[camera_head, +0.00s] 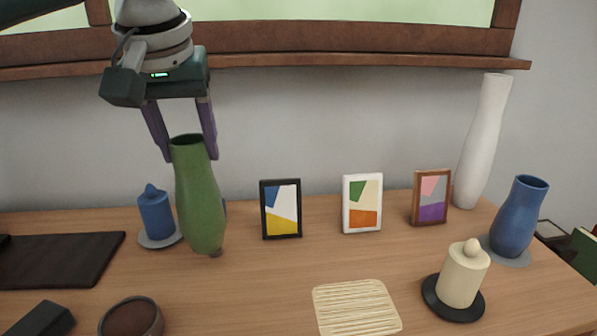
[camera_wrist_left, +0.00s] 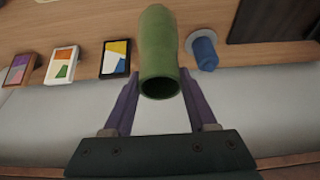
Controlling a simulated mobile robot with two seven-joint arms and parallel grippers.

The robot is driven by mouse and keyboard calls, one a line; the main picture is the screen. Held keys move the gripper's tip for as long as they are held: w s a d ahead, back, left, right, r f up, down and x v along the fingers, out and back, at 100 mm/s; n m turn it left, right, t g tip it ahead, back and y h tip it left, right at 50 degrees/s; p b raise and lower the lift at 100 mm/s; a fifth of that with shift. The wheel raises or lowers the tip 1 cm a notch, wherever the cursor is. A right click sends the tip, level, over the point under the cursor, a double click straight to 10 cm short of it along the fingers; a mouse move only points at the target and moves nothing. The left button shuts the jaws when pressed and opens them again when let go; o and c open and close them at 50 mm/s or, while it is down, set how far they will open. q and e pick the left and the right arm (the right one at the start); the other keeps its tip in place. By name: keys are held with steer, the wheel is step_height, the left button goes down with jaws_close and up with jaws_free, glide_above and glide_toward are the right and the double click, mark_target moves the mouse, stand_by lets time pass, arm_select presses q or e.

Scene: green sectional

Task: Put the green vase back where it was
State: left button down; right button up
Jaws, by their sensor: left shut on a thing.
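The green vase (camera_head: 201,205) hangs from my left gripper (camera_head: 186,150), which points down with a purple finger on either side of the vase's neck. The vase is slightly tilted, its foot to the right, and appears just above the wooden table (camera_head: 260,275); I cannot tell for sure whether it touches. In the left wrist view the vase (camera_wrist_left: 158,50) shows its open mouth between the two fingers of the gripper (camera_wrist_left: 160,92). My right gripper is not in view.
A blue candle (camera_head: 155,215) stands close left of the vase. Three picture frames (camera_head: 281,208) stand to the right. A woven mat (camera_head: 355,308), cream candle (camera_head: 463,275), blue vase (camera_head: 518,218) and tall white vase (camera_head: 483,140) are farther right. A dark mat (camera_head: 60,260) and brown bowl (camera_head: 131,318) lie left.

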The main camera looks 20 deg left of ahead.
mark_target(198, 192)
arm_select(q)
steer(key=shift+w+f+p, duration=0.1)
steer(key=shift+f+p, duration=0.5)
steer(key=shift+f, duration=2.95)
steer(key=c, duration=0.6)
jaws_free()
steer(key=shift+f, duration=0.2)
steer(key=o, duration=0.4)
steer(key=shift+r, duration=0.1)
